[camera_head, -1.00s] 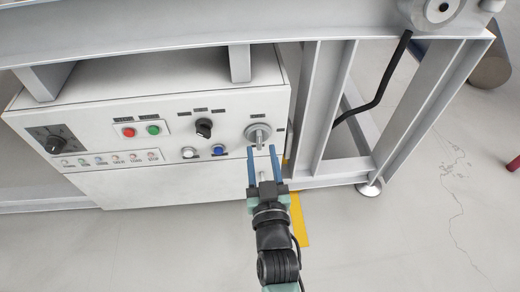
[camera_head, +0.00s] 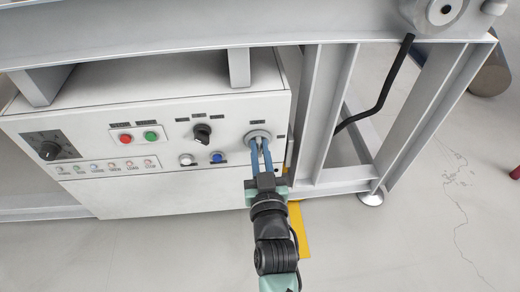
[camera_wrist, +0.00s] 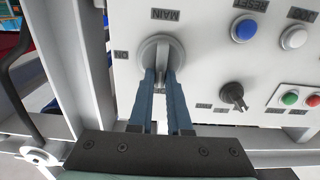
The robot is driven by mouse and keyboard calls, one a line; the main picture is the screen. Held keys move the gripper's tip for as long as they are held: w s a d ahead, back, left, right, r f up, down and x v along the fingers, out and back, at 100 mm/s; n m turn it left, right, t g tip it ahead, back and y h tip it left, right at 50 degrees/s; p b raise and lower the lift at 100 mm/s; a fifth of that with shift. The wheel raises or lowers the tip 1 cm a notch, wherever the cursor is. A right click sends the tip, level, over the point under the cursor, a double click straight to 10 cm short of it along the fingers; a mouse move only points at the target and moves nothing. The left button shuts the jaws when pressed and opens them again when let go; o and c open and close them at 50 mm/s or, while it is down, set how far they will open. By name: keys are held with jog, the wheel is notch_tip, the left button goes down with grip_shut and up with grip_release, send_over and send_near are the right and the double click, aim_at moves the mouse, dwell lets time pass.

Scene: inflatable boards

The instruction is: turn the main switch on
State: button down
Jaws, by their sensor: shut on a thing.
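The main switch (camera_head: 257,136) is a round grey rotary switch at the right end of the white control panel. It also shows in the wrist view (camera_wrist: 161,54), with the label MAIN beside it. My gripper (camera_head: 261,146) is at the switch, its two blue fingers closed on the switch's handle. In the wrist view the fingertips (camera_wrist: 162,72) lie on either side of the grey handle, which is partly hidden between them.
The panel (camera_head: 100,190) also carries a black selector knob (camera_head: 202,133), red (camera_head: 126,139) and green (camera_head: 150,136) buttons, a blue button (camera_head: 217,157) and a white button (camera_head: 187,160). Grey frame posts (camera_head: 325,115) stand just right of the panel.

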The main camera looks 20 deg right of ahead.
dwell(0.4)
jog(key=shift+s+d+f+m, duration=0.1)
jog(key=shift+d+f+m, duration=0.15)
jog(key=shift+m, duration=2.75)
jog(key=shift+s+d+f+m, duration=0.1)
jog(key=shift+d+f+m, duration=0.15)
jog(key=shift+m, duration=2.75)
jog(key=shift+d+f+m, duration=0.15)
jog(key=shift+f+m, duration=0.1)
jog(key=shift+m, duration=2.75)
jog(key=c, duration=0.9)
grip_release()
jog(key=shift+o, duration=0.2)
jog(key=v, duration=1.3)
jog(key=shift+p, duration=0.3)
